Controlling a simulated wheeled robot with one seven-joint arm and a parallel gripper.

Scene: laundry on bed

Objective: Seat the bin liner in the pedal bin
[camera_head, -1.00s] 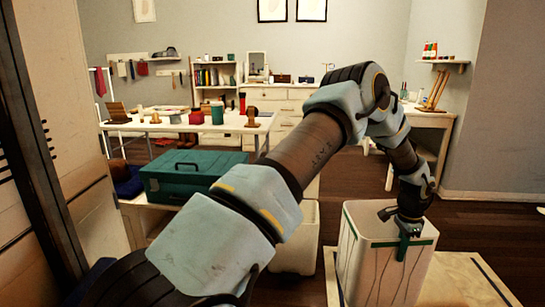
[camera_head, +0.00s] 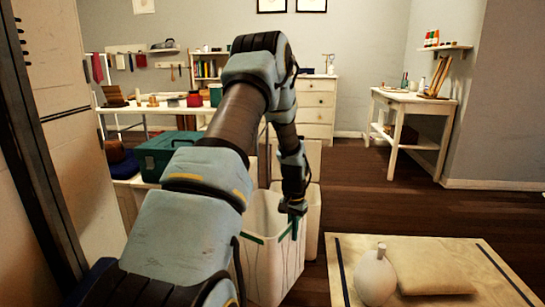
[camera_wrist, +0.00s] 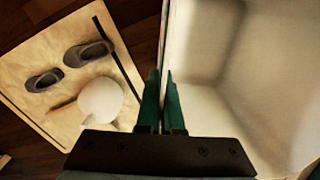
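The bin liner (camera_head: 262,262) is a white, open-topped, box-shaped shell with green strips at its rim and thin dark lines down its side. My gripper (camera_head: 293,208) points down and is shut on its right rim wall. In the wrist view the fingers (camera_wrist: 162,95) pinch this wall, with the pale inside of the liner (camera_wrist: 235,70) to the right. The white pedal bin (camera_head: 314,225) stands just behind the liner, which partly hides it, with an upright white panel at its back. The liner looks upright and in front of the bin; I cannot tell whether they touch.
A pale mat (camera_head: 345,245) at the lower right holds a white vase (camera_head: 375,278) and a cushion (camera_head: 430,272). Two grey slippers (camera_wrist: 88,53) show in the wrist view. A green toolbox (camera_head: 165,155) sits on a low table to the left.

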